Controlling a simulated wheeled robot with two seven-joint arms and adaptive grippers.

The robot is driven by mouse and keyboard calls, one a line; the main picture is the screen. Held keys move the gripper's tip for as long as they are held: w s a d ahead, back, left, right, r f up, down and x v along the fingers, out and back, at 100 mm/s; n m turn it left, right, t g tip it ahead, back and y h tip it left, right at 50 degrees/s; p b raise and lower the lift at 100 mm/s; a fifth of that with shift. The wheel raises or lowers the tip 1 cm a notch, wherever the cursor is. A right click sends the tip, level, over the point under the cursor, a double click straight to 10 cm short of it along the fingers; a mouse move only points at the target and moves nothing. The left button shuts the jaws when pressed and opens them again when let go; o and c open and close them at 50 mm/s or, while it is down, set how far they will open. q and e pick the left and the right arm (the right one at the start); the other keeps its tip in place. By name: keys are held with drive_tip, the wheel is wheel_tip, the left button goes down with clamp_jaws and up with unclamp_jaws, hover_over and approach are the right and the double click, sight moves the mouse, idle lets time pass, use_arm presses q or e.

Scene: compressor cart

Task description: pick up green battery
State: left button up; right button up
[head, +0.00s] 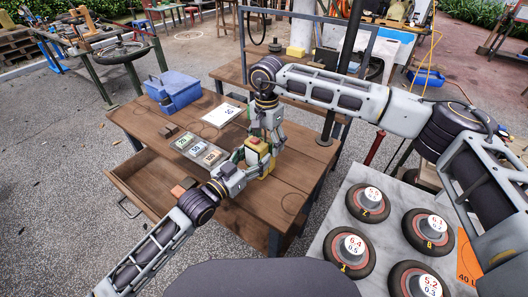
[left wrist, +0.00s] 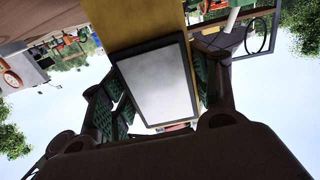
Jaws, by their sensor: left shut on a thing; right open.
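My left gripper (head: 246,157) is shut on a yellow block (head: 258,146) with a reddish patch on top, above the wooden workbench. In the left wrist view the yellow block (left wrist: 140,22) ends in a grey-white panel (left wrist: 160,85) between green-padded fingers. My right gripper (head: 269,136) points down, open, just above or beside the yellow block; I cannot tell if it touches. A tray (head: 180,150) on the bench holds pieces with green (head: 182,142), blue (head: 196,149) and orange (head: 211,157) labels. I cannot tell which thing is the green battery.
A grey table (head: 335,215) at right holds several round wheels. My right arm spans the upper right.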

drive_tip(key=shift+c, duration=0.3)
drive_tip(key=c, duration=1.1)
drive_tip(key=shift+r, duration=0.1)
drive_tip(key=shift+c, duration=0.2)
wheel_tip(320, 180, up, 28)
idle(0.6)
use_arm(q)
drive_tip(key=o, duration=1.5)
drive_tip(key=shift+s+a, duration=0.1)
drive_tip(key=shift+a, duration=0.05)
drive_tip(key=shift+v, duration=5.8)
